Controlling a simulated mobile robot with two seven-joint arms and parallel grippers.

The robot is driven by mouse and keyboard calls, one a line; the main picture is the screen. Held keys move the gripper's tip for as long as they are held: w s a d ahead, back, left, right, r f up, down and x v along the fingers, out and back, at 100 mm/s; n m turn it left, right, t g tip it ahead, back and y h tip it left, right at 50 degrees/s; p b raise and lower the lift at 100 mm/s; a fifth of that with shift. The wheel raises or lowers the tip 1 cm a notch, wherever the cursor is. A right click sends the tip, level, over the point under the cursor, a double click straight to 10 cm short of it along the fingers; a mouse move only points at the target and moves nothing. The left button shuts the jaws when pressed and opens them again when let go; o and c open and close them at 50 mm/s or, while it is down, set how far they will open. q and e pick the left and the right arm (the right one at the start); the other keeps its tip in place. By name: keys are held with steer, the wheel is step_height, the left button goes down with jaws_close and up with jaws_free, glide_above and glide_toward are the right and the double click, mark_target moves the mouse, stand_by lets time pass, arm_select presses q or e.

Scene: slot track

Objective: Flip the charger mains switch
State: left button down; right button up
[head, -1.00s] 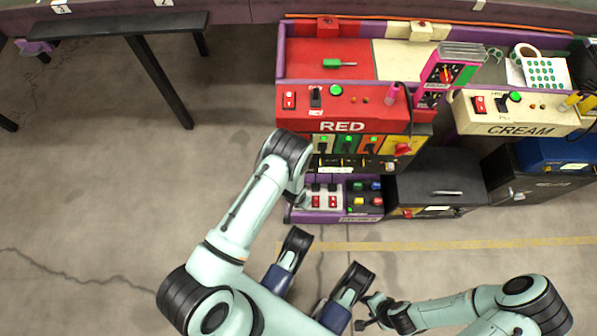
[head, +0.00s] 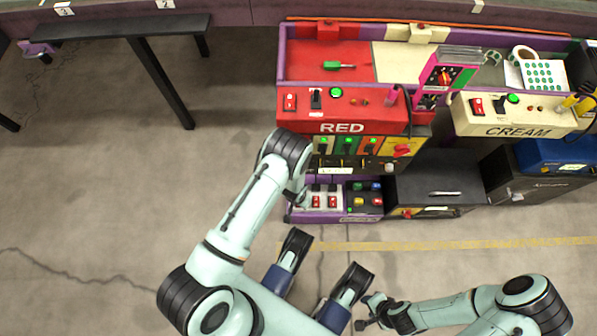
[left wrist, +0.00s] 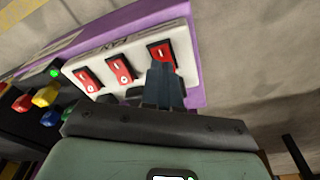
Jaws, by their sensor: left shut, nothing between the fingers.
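A white switch panel (left wrist: 183,50) with red rocker switches fills the upper part of the left wrist view. Its left rocker (left wrist: 87,78) and middle rocker (left wrist: 121,70) show clear of my gripper. My left gripper (left wrist: 163,72) is shut and empty, its tips at the lower edge of the right rocker (left wrist: 160,52); I cannot tell whether they touch. In the head view the panel's red rockers (head: 332,202) show at the bench's low front, with my left gripper (head: 303,199) at their left, partly hidden by my wrist. My right gripper (head: 364,313) is away from the bench.
A dark panel (head: 365,205) with coloured buttons adjoins on the right, then a black box (head: 440,180). The red RED console (head: 375,115) stands above and behind. The floor (head: 450,265) in front is clear. A black-legged table (head: 110,28) is at far left.

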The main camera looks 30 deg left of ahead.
arm_select(q)
step_height(320, 180, up, 5)
steer(key=p, duration=0.3)
arm_select(e)
step_height(320, 180, up, 4)
steer(key=shift+s+f, duration=0.15)
